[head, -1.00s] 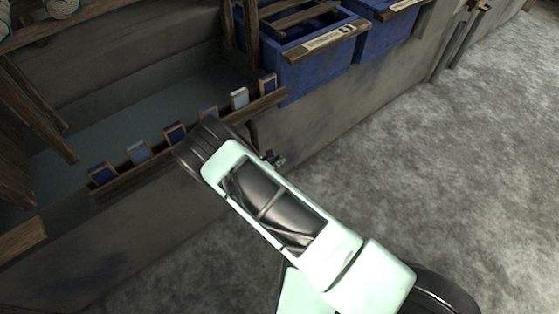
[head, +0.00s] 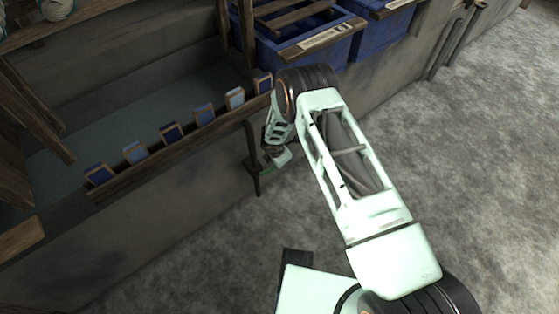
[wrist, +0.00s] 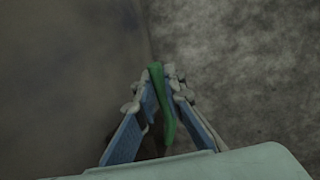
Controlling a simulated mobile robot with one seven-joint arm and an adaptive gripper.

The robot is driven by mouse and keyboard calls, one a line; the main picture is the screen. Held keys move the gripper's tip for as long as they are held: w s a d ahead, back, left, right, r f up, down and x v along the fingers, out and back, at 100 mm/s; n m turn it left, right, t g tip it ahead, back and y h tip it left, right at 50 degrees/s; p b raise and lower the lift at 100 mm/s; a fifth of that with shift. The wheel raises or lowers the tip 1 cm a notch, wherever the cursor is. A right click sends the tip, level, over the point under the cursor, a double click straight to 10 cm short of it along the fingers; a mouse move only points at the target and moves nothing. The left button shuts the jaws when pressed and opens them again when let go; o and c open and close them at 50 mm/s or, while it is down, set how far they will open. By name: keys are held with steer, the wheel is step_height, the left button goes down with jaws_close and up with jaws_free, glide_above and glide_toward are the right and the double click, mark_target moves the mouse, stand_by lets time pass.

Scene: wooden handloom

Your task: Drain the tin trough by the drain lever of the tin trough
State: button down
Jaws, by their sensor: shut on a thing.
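The green drain lever (wrist: 162,95) shows in the wrist view, running between my fingers. My gripper (wrist: 166,88) is shut on it, with a blue-grey finger pad on each side. In the head view my gripper (head: 272,160) is low at the front of the grey trough (head: 180,196), beside a dark bent pipe (head: 250,150) coming down its wall. Only a small bit of green shows there; my gripper hides most of the lever. Bluish liquid (head: 95,135) shows inside the trough; its depth cannot be told.
A wooden rail (head: 180,150) with several blue sample cards runs along the trough's front edge. Blue bins (head: 300,65) stand behind my arm. Wooden posts stand at the left. The grey floor (head: 470,150) to the right is clear.

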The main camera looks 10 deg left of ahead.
steer(key=shift+f+g, duration=0.25)
steer(key=shift+g, duration=0.05)
stand_by(0.5)
steer(key=c, duration=2.3)
jaws_free()
steer(key=shift+s+a, duration=0.1)
steer(key=shift+r, duration=0.1)
steer(key=shift+r, duration=0.3)
steer(key=v, duration=1.1)
steer(key=shift+d, duration=0.25)
steer(key=shift+s, duration=0.15)
